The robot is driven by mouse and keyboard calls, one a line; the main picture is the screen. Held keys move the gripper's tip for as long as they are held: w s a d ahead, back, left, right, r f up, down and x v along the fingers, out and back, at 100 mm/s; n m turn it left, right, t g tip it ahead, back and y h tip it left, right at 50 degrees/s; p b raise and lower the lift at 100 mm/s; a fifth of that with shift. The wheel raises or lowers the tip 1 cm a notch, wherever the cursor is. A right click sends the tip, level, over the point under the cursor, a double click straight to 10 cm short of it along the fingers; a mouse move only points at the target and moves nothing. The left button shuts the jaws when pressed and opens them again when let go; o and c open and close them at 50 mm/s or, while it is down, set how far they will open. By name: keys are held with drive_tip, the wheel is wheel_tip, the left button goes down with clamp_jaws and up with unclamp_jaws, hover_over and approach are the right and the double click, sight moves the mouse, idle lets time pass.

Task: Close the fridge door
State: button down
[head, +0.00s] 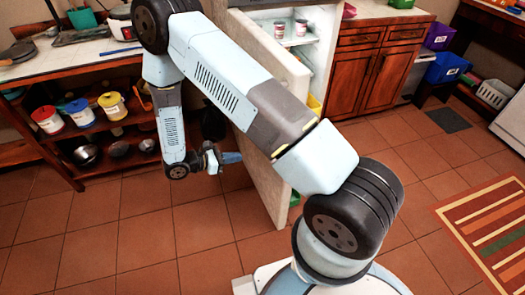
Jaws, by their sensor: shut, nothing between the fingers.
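The fridge door (252,178) stands open, its pale panel swung out toward me, partly hidden behind my arm. The fridge interior (318,62) shows to the right of the door, with small cups on a white shelf. My gripper (232,158) is shut and empty, on the left, outer side of the door and close to its surface. I cannot tell whether the fingertips touch the door.
A wooden shelf unit (60,181) with pots and paint-like cans stands at the left. Wooden cabinets (374,72) stand right of the fridge. A striped rug (492,228) lies at the right. The tiled floor in front is clear.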

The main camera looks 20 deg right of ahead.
drive_tip(key=r+x, duration=0.1)
drive_tip(key=x, duration=1.3)
drive_tip(key=shift+d, duration=0.2)
